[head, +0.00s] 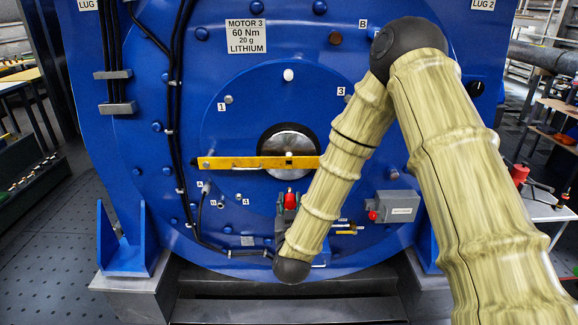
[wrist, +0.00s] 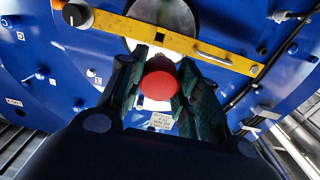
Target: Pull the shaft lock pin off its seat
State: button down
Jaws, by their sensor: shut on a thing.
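A red knob, which I take to be the head of the shaft lock pin (head: 291,200), shows below the motor's shaft. It also shows between my gripper's fingers in the wrist view (wrist: 159,82). My gripper (head: 287,212) is shut on it, with one dark green finger on each side (wrist: 159,88). The pin's shank and its seat are hidden, so I cannot tell whether it is seated. A yellow bar (head: 235,163) lies across the round silver shaft end (head: 290,142), above the gripper. A small dark square spot shows on the bar in the wrist view.
The blue motor face (head: 240,110) carries bolts, numbered labels and black cables (head: 175,100). A grey box (head: 397,207) with a red button and a small yellow-handled part (head: 347,229) sit right of my forearm. Blue feet stand on grey blocks (head: 130,290).

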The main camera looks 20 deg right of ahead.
jog(key=v, duration=0.9)
jog(key=shift+b, duration=0.45)
jog(key=shift+s, duration=0.1)
notch_tip(320, 180, down, 13)
jog(key=s+a+n+y, duration=0.1)
jog(key=n+y, duration=0.2)
jog(key=y, duration=0.2)
jog(key=shift+a+t, duration=0.3)
jog(key=shift+a, duration=0.1)
